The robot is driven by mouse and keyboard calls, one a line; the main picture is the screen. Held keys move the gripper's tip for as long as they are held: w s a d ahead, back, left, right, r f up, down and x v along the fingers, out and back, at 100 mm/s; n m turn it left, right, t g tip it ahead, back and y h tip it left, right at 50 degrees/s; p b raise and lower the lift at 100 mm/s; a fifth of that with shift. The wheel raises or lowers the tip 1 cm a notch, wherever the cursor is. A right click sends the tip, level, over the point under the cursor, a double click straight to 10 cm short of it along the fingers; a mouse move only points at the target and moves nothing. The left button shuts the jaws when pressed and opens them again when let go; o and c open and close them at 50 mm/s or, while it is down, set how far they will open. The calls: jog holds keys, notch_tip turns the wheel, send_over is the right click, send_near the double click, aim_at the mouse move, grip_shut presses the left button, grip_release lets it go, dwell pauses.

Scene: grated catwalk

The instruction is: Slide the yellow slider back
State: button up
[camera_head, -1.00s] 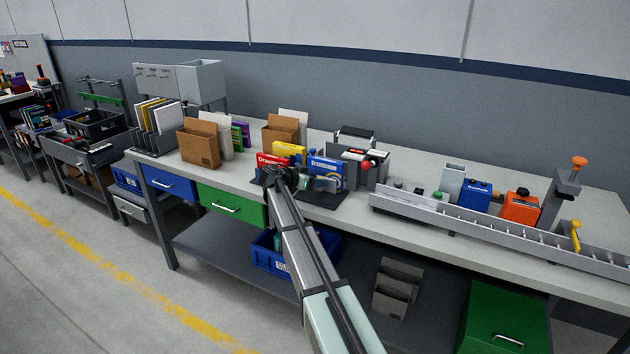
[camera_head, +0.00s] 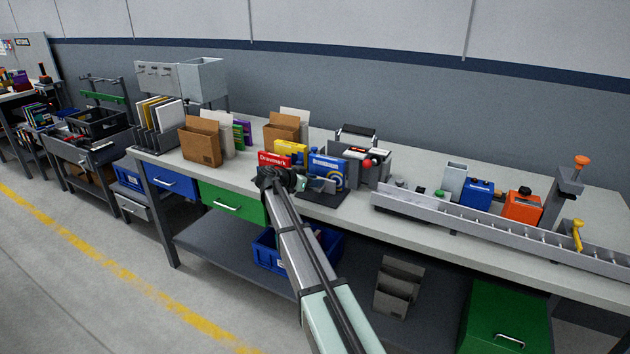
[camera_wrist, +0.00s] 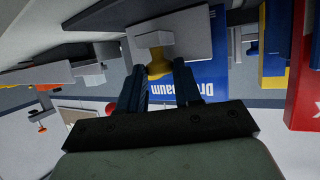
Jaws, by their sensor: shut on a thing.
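In the wrist view, the yellow slider (camera_wrist: 158,68) shows as a small yellow piece between the tips of my two dark fingers, against a light grey block (camera_wrist: 153,40). My gripper (camera_wrist: 160,74) is shut on it. In the head view my gripper (camera_head: 297,181) is low over the bench's front edge, beside a grey fixture (camera_head: 322,186) on a dark base. The slider cannot be made out in the head view, where my gripper and arm cover that spot.
Close behind my gripper stand a red box (camera_head: 272,160), a yellow box (camera_head: 291,149) and a blue box (camera_head: 328,168). A grey roller rail (camera_head: 470,220) with a yellow lever (camera_head: 577,236) runs to the right.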

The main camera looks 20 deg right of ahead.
jog(key=o, duration=1)
jog(key=shift+s+a, duration=0.1)
jog(key=shift+s, duration=0.05)
jog(key=v, duration=1.4)
jog(key=shift+r, duration=0.15)
